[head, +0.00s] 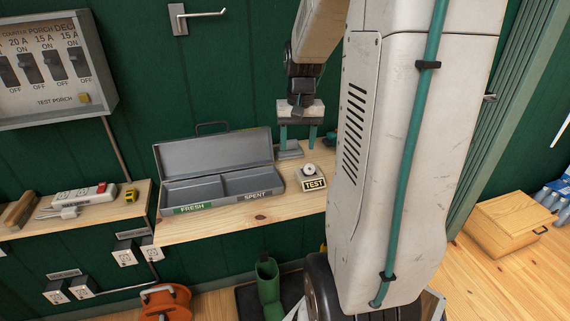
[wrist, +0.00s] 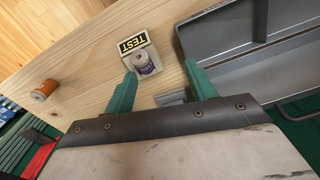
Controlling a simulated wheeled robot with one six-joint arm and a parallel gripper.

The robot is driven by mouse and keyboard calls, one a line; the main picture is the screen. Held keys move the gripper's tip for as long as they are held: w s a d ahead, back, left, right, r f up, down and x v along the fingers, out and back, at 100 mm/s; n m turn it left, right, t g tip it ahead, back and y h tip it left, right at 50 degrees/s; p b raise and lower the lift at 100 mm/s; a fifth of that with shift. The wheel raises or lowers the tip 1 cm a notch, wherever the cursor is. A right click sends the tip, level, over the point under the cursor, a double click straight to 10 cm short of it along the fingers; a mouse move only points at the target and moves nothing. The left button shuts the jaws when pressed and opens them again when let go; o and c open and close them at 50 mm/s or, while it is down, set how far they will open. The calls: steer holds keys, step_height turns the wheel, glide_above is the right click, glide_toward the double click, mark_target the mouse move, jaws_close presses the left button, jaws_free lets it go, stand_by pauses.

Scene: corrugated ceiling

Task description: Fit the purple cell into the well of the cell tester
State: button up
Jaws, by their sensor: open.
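The cell tester (head: 314,184) is a small pale block with a black and yellow TEST label, right of the metal box on the shelf. It also shows in the wrist view (wrist: 128,44). The purple cell (wrist: 148,67) is at the tester's well with its pale grey end facing up; part of its purple side shows. How deep it sits I cannot tell. My gripper (wrist: 163,76) is open, its two green fingers apart and empty, with the cell beyond the left fingertip. In the head view my gripper (head: 298,145) hangs over the shelf behind the tester.
The open grey box (head: 219,184) has FRESH and SPENT compartments, both looking empty. A small grey block (wrist: 171,98) lies between my fingers in the wrist view. The shelf's front edge is clear.

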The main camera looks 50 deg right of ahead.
steer(key=m, duration=0.1)
glide_above(309, 164)
steer(key=w, duration=0.1)
steer(key=f, duration=0.3)
steer(key=shift+d, duration=0.4)
step_height(309, 164, down, 7)
steer(key=shift+s+d+f, duration=0.1)
jaws_close()
